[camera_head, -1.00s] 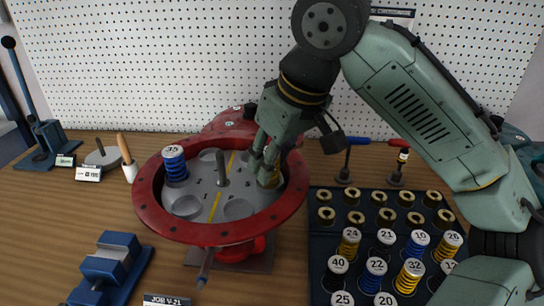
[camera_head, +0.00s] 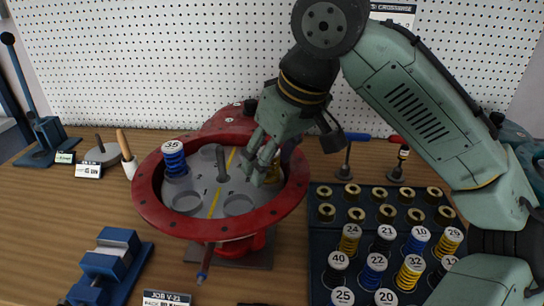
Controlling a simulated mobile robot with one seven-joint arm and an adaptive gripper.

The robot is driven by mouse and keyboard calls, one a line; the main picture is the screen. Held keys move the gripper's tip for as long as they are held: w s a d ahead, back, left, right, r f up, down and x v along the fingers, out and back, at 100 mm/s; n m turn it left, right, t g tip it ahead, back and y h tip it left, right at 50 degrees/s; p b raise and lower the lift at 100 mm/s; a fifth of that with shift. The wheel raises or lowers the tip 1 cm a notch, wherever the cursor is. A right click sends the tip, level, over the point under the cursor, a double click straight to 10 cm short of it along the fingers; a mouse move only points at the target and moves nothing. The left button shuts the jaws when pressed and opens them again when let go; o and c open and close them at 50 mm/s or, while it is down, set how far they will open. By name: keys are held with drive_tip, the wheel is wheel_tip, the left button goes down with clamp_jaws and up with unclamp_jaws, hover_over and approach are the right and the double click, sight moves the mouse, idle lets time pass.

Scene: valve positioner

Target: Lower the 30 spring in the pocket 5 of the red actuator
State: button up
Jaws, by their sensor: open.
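The red actuator (camera_head: 146,205) stands open, with a grey pocketed plate (camera_head: 205,203) and a centre post inside its rim. A blue spring marked 35 (camera_head: 174,160) stands in the pocket at the back left. My gripper (camera_head: 260,176) is open over the right side of the plate, fingers pointing down. A yellow spring is there, mostly hidden by my fingers, and its number cannot be read. I cannot tell whether it sits fully in its pocket or touches my fingers. The front pockets and a back pocket are empty.
A dark rack (camera_head: 318,262) at right holds several numbered springs and brass-coloured cups. Two screwdriver-like tools (camera_head: 347,160) stand behind it. A blue vise (camera_head: 108,268) is at front left. Bare wood shows left of the actuator.

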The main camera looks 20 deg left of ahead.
drive_tip(key=shift+r, duration=0.1)
drive_tip(key=v, duration=1.2)
